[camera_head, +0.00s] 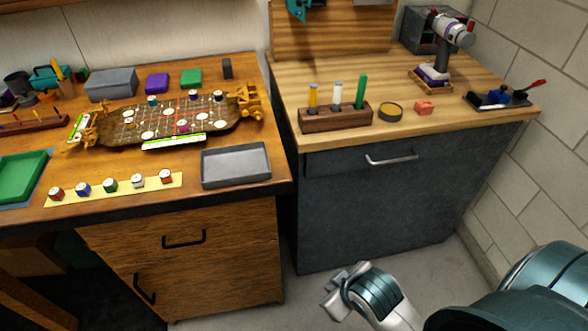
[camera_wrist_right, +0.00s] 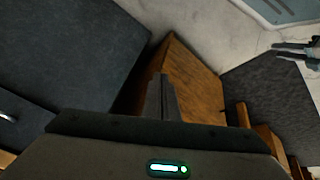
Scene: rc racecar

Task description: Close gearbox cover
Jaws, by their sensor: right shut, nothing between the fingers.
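The racecar chassis (camera_head: 160,122) lies on the wooden workbench at the left of the head view, a long dark deck with brown axle parts at both ends. I cannot pick out the gearbox cover for certain at this size. My right gripper (camera_head: 335,291) is low in front of the cabinets, well away from the chassis. In the right wrist view its fingers (camera_wrist_right: 161,84) are together and empty. What looks like my left gripper (camera_wrist_right: 283,49) shows small at the right edge of the wrist view; its opening is unclear.
A grey tray (camera_head: 236,181) and a yellow strip (camera_head: 122,190) with several small coloured pots lie along the bench front. A green tray (camera_head: 22,178) is at the left. The right cabinet top holds a tool rack (camera_head: 335,117) and a drill (camera_head: 437,57). Floor in front is clear.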

